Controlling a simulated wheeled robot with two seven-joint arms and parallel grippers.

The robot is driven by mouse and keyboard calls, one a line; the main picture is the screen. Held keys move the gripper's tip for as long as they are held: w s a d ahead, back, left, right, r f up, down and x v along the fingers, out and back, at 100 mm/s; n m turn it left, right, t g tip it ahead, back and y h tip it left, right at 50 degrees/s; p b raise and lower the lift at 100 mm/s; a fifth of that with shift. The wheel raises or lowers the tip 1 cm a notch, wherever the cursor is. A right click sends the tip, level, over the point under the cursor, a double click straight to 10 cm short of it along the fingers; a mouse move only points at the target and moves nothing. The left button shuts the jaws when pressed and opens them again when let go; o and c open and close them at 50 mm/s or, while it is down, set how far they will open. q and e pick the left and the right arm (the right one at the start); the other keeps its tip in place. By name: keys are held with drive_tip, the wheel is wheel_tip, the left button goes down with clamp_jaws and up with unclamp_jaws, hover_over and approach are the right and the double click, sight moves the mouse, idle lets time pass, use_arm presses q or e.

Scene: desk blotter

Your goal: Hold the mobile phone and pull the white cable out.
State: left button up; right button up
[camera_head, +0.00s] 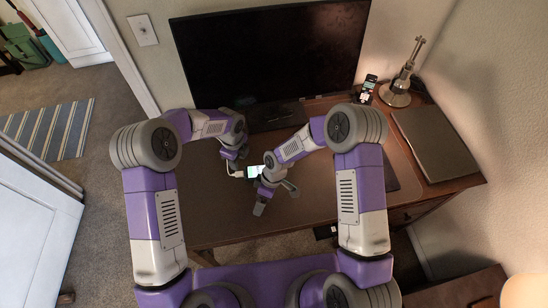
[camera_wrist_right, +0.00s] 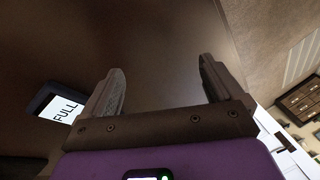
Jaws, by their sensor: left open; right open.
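The mobile phone (camera_head: 254,171) lies on the desk blotter with a lit screen, partly hidden by my right arm. It also shows in the right wrist view (camera_wrist_right: 62,107), where its screen reads "FULL". The white cable (camera_head: 237,174) shows at the phone's left side, below my left gripper. My left gripper (camera_head: 232,160) is open, just above and left of the phone; its fingertips are hard to make out. My right gripper (camera_head: 275,198) is open and empty, with its fingers spread, to the lower right of the phone. In its wrist view (camera_wrist_right: 160,78) nothing is between the fingers.
A monitor (camera_head: 270,50) stands at the back of the desk. At the right are a closed laptop (camera_head: 436,140), a lamp (camera_head: 398,85) and another phone-like device (camera_head: 368,86). The blotter's front left part (camera_head: 215,215) is clear.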

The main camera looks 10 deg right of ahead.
drive_tip(key=w+d+r+n+h, duration=0.1)
drive_tip(key=w, duration=0.3)
drive_tip(key=w+d+r+n+t+h, duration=0.1)
drive_tip(key=w+d+r+n, duration=0.1)
drive_tip(key=w, duration=0.2)
drive_tip(key=w+d+r+n+t+h, duration=0.1)
drive_tip(key=w+d+n, duration=0.1)
drive_tip(key=w, duration=0.2)
drive_tip(key=shift+w+d+r, duration=0.15)
drive_tip(key=shift+w+r, duration=0.2)
drive_tip(key=shift+w, duration=0.05)
wheel_tip(320, 180, down, 7)
drive_tip(key=shift+f, duration=0.15)
drive_tip(key=shift+c, duration=0.2)
drive_tip(key=c, duration=1.2)
use_arm(q)
drive_tip(key=shift+o, duration=1)
drive_tip(key=n+h, duration=0.4)
drive_tip(key=n, duration=0.2)
approach(239, 173)
drive_tip(key=v, duration=0.4)
drive_tip(key=x, duration=1.2)
drive_tip(key=shift+s, duration=0.1)
